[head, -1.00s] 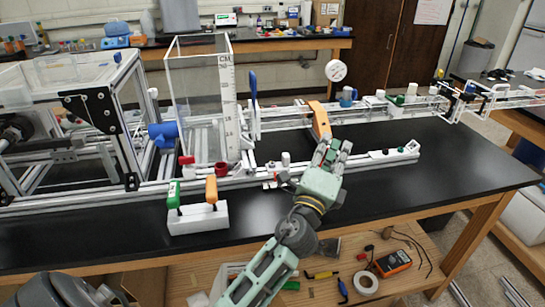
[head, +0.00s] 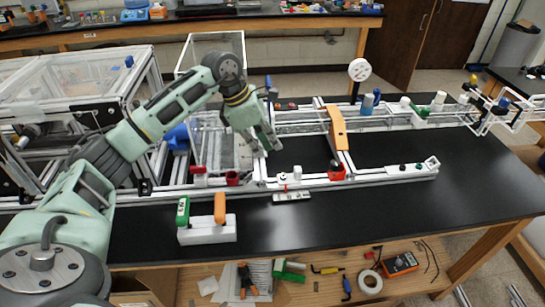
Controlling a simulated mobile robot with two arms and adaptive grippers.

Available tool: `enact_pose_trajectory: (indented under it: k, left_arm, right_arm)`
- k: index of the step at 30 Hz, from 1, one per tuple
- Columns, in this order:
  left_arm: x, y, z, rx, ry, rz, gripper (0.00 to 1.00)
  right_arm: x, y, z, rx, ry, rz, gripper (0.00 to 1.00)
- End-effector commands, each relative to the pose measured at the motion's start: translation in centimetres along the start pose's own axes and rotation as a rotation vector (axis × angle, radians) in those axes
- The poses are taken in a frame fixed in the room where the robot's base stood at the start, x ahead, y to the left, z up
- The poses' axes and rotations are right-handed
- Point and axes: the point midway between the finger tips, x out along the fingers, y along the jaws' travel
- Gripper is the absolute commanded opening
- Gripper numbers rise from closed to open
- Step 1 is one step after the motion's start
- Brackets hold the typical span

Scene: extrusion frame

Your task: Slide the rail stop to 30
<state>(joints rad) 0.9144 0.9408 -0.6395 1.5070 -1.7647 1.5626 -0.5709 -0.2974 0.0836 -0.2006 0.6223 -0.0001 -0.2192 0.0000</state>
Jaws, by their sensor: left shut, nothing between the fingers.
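An orange upright piece (head: 338,127) stands across the rails right of centre. A red block (head: 336,172) sits at its foot on the long front rail (head: 385,172). Which of these parts is the rail stop I cannot tell for sure, and no scale number is readable. A small white and red fitting (head: 283,182) with a pale plate is further left on the front rail. My left gripper (head: 269,147) is shut and empty, pointing down above the rails, left of the orange piece and apart from it. It hides part of the frame behind. My right gripper is not in view.
A white block with green and orange handles (head: 207,235) stands at the table's front left. A white round disc (head: 361,70) rises behind. The black tabletop (head: 400,212) is clear at front right.

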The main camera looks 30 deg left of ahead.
Motion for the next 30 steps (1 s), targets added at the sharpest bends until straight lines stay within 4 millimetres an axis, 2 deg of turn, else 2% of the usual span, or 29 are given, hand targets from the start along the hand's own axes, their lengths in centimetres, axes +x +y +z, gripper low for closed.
enact_pose_trajectory:
  k: [2, 5, 18, 24, 30]
  left_arm:
    - [0.1, 0.1, -0.5, -0.004, 0.019, -0.001, 0.0]
    - [1.2, 0.0, -0.5, -0.005, 0.022, -0.005, 0.0]
    - [8.5, 0.0, -0.5, -0.005, 0.016, -0.004, 0.0]
    - [9.7, 0.0, -0.6, -0.003, 0.015, -0.002, 0.0]
    - [9.8, 0.0, -0.6, -0.002, 0.015, -0.001, 0.0]
  right_arm:
    - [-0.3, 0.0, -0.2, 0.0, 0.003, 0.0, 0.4]
    - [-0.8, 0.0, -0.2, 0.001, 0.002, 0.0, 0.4]
    - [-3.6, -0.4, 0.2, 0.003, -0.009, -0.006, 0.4]
    - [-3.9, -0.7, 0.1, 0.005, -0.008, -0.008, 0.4]
    - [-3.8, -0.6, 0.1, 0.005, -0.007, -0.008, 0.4]
